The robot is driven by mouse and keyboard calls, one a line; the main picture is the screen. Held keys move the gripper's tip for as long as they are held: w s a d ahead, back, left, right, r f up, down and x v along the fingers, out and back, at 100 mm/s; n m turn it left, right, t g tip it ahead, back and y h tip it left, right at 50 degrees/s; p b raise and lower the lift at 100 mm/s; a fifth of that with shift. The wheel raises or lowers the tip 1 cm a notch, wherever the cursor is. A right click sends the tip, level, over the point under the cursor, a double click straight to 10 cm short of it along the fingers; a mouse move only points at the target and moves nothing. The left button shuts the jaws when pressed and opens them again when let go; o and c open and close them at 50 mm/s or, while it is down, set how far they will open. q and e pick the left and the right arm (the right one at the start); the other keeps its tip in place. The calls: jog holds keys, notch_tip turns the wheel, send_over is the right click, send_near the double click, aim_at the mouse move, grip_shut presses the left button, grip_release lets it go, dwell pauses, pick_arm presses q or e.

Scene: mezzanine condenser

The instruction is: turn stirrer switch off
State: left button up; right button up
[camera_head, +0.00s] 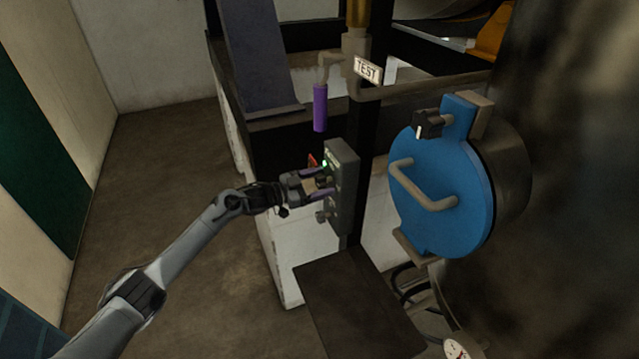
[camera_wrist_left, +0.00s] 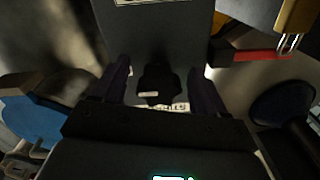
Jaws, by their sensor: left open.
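The grey control box (camera_head: 343,188) is mounted upright on a dark post in the head view. A small green light glows on its upper face. My left gripper (camera_head: 318,186) is at the box's face, with its fingers on either side of a dark knob. In the left wrist view the open fingers of my left gripper (camera_wrist_left: 160,85) flank the black switch knob (camera_wrist_left: 156,84) on the grey panel. I cannot tell if they touch it. A label below the knob is partly hidden by the gripper. My right gripper is not in view.
A blue round hatch (camera_head: 440,190) with a handle stands right of the box. A dark flat plate (camera_head: 358,308) lies below. The floor (camera_head: 160,190) at left is clear.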

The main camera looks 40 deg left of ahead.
pick_arm(q)
jog(key=shift+c, duration=0.2)
jog(key=c, duration=0.9)
